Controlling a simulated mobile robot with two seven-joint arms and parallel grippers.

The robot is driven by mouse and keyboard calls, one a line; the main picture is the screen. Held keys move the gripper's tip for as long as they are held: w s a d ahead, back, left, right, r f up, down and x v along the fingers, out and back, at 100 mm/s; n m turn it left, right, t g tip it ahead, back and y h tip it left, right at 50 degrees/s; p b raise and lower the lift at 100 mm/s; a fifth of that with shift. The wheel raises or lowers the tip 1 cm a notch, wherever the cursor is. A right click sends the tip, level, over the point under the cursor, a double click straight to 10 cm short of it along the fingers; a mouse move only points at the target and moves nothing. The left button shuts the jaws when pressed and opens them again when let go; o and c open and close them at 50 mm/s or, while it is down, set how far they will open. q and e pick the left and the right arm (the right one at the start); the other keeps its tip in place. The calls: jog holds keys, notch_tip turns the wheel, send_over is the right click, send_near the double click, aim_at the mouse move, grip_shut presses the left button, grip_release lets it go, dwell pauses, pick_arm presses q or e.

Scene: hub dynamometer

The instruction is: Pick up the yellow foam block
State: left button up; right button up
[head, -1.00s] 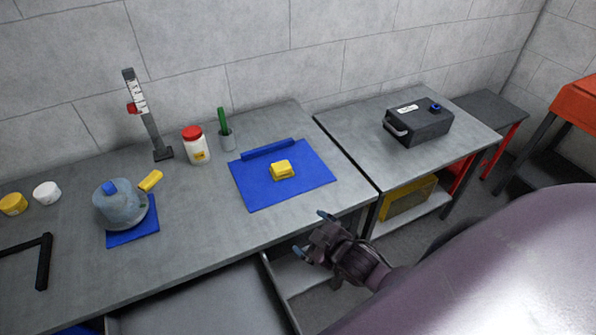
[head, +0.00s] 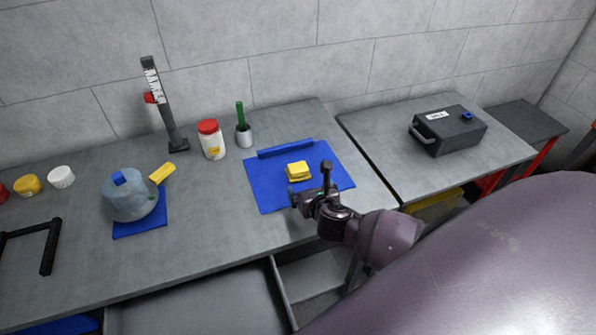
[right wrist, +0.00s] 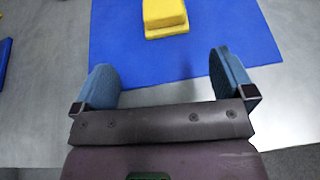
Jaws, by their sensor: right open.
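The yellow foam block (head: 298,171) lies on a blue mat (head: 270,195) on the workbench, near the mat's middle. In the right wrist view the yellow block (right wrist: 164,16) is at the top, beyond the fingertips and apart from them. My right gripper (head: 312,182) is over the mat's front edge, just in front of the block in the head view. Its two blue-grey fingers (right wrist: 166,78) are spread wide with nothing between them. My left gripper is not in view.
A blue bar (head: 285,148) lies along the mat's back edge. A red-lidded jar (head: 211,140) and a cup with a green handle (head: 243,134) stand behind left. A blue-grey rounded device (head: 128,197) sits further left. A dark case (head: 450,132) is on the right table.

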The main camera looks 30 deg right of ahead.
aim_at(300, 173)
jog(key=x, duration=0.5)
jog(key=shift+d+r, duration=0.1)
jog(key=shift+d+b+x, duration=0.15)
jog(key=shift+b+x, duration=0.15)
jog(key=shift+x, duration=1.2)
jog(key=shift+d+b+x, duration=0.15)
jog(key=shift+b+x, duration=0.1)
jog(key=shift+x, duration=1.2)
jog(key=shift+r, duration=0.15)
jog(key=c, duration=0.9)
